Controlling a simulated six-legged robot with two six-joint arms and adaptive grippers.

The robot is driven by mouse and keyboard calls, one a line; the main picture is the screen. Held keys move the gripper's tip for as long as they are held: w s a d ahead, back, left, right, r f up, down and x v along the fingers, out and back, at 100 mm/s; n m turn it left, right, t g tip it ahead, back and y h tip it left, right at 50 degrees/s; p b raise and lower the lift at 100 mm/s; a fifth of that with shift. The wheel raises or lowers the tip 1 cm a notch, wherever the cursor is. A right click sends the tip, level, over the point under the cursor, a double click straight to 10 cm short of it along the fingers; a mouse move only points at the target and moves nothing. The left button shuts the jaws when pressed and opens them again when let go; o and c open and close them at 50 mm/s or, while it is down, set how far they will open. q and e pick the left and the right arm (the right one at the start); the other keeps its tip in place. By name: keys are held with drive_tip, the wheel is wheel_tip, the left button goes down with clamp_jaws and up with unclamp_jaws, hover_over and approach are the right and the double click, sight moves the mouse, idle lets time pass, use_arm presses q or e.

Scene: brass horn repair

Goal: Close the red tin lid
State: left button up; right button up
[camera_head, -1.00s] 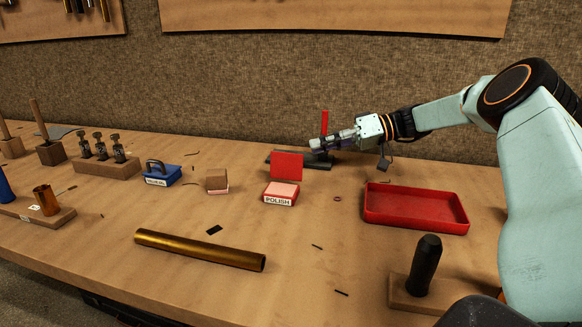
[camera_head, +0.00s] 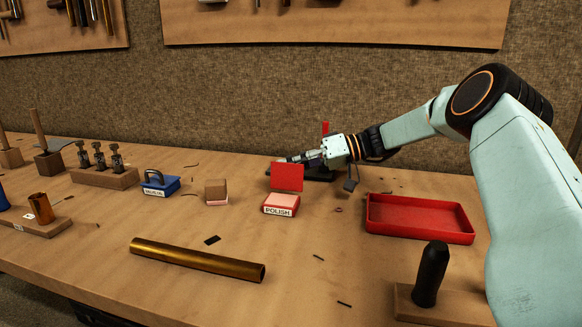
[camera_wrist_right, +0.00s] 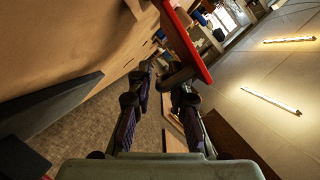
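The red tin (camera_head: 280,206), labelled POLISH, stands on the bench with a pale pink top surface showing. Its red lid (camera_head: 287,178) stands upright at the tin's back edge. My right gripper (camera_head: 292,159) reaches in from the right, with its fingertips just behind and above the lid's top edge. My left gripper is out of view.
A dark tool base with a red upright (camera_head: 325,128) stands behind the gripper. A brass tube (camera_head: 197,260) lies in front.

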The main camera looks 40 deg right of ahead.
drive_tip(key=shift+c, duration=0.3)
clamp_jaws()
